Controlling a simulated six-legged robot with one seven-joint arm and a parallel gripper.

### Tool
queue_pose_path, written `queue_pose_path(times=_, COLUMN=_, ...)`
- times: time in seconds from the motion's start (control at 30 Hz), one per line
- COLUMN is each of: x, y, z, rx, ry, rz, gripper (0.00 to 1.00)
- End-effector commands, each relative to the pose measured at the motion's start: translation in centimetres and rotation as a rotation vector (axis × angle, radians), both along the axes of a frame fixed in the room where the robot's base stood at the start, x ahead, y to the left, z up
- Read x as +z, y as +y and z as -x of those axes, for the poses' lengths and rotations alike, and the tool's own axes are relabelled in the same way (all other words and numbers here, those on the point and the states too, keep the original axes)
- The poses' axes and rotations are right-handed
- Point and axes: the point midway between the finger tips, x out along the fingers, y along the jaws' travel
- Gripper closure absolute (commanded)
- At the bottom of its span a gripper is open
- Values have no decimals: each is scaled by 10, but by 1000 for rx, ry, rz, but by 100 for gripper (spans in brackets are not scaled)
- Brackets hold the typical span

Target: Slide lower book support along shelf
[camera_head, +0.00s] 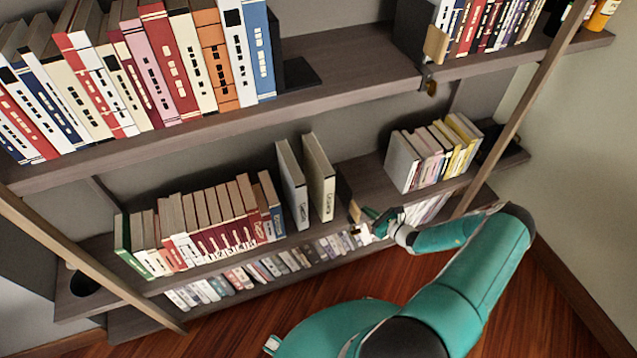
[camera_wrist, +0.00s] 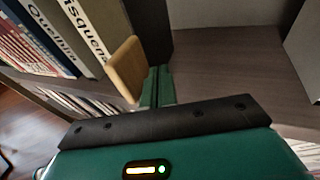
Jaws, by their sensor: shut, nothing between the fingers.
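The lower book support is a dark upright plate (camera_head: 343,188) with a wooden tab (camera_head: 354,211) at its front edge. It stands on the middle shelf board, just right of two tall cream books (camera_head: 318,178). In the wrist view the tab (camera_wrist: 127,69) and the dark plate (camera_wrist: 150,30) show near the top. My gripper (camera_head: 372,217) is shut and empty, at the right side of the tab. In the wrist view its green fingers (camera_wrist: 157,84) are close beside the tab; I cannot tell whether they touch it.
Free shelf board (camera_head: 367,182) lies right of the support, up to a row of pale and yellow books (camera_head: 432,152). A row of red and white books (camera_head: 205,218) stands further left. An upper support with a wooden tab (camera_head: 435,45) is above. A wooden post (camera_head: 515,115) slants at the right.

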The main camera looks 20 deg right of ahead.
Motion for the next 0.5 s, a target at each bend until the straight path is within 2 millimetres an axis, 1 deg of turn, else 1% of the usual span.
queue_pose_path(times=0.5, x=0, y=26, z=0, rx=1, ry=1, rz=-2, gripper=100)
